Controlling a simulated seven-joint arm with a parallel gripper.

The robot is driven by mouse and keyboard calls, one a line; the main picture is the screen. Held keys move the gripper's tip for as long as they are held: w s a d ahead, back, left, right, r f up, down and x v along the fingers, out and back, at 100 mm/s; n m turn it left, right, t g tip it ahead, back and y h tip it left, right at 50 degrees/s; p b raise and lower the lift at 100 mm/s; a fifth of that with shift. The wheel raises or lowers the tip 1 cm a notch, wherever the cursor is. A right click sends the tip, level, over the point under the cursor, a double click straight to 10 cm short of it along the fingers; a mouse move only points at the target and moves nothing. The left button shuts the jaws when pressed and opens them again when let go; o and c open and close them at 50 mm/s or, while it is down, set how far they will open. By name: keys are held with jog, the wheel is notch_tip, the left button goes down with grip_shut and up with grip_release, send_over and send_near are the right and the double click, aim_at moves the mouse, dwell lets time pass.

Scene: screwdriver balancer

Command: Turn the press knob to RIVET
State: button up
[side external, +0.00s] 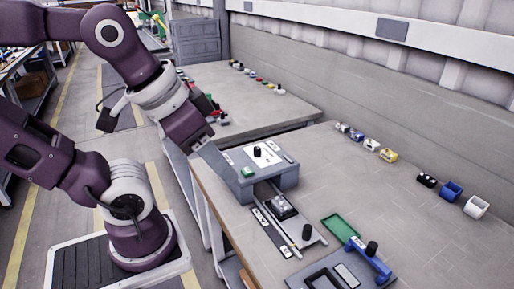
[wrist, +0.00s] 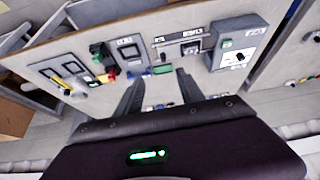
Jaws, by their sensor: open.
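The press is a grey box (side external: 283,180) at the near-left edge of the table in the side view. Its black knob (side external: 257,152) stands on a white label plate on top. In the wrist view the press (wrist: 222,58) is at the upper right, with the black knob (wrist: 240,57) on its white plate. The lettering is too small to read, so the knob's setting cannot be told. My gripper (wrist: 160,82) is open, its two dark fingers apart with nothing held. It is left of the press in both views, clear of the knob; the side view hides its fingertips.
A green tray (side external: 339,228) and a blue-handled fixture (side external: 368,262) sit in front of the press. A blue bin (side external: 451,191) and a white bin (side external: 476,207) stand far right among small parts along the wall. The table middle is clear.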

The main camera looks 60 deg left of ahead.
jog(key=w+a+r+n+g, duration=0.1)
jog(key=w+a+r+n, duration=0.2)
jog(key=w, duration=0.5)
jog(key=n+g, duration=0.5)
jog(key=n, duration=0.7)
send_over(257, 147)
jog(key=f, duration=1.8)
jog(key=shift+d+f, duration=0.2)
jog(key=shift+f, duration=0.2)
notch_tip(257, 147, down, 7)
jog(key=shift+f, duration=0.1)
grip_shut()
